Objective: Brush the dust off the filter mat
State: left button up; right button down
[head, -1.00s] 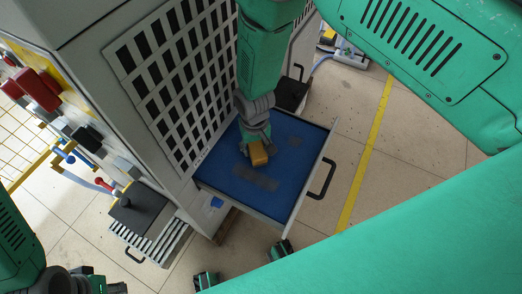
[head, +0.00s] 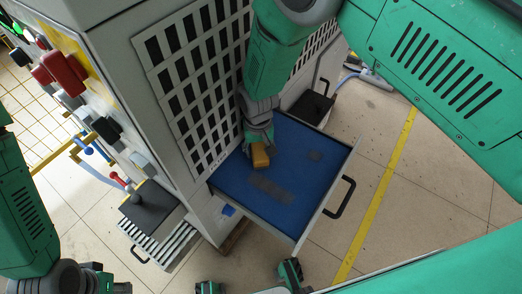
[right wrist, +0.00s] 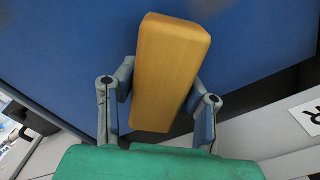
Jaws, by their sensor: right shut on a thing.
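The blue filter mat (head: 235,180) lies in a pulled-out drawer of the grey cabinet. My right gripper (head: 259,138) is over the mat's back part, near the cabinet wall. It is shut on a yellow-orange block-shaped brush (head: 260,156). In the right wrist view the brush (right wrist: 170,70) sits between both fingers over blue mat. Whether its underside touches the mat is hidden. My left gripper (head: 105,284) is at the bottom left, its fingers unclear.
The drawer's black handle (head: 340,197) sticks out to the right. A slotted wall (head: 195,80) rises beside the mat. A second, smaller open drawer (head: 155,235) is at lower left, below levers and a red box (head: 62,70).

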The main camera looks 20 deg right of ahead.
aim_at(266, 157)
jog(key=shift+s+a+r+p, duration=0.15)
jog(key=shift+s+a+p, duration=0.15)
jog(key=shift+s+a, duration=0.3)
jog(key=shift+s+d, duration=0.15)
jog(key=shift+s, duration=0.1)
jog(key=shift+s+d+p, duration=0.45)
jog(key=shift+s+p, duration=0.15)
jog(key=shift+p, duration=0.15)
jog(key=shift+s+d+p, duration=0.3)
jog(key=shift+s+d, duration=0.25)
jog(key=shift+d, duration=0.05)
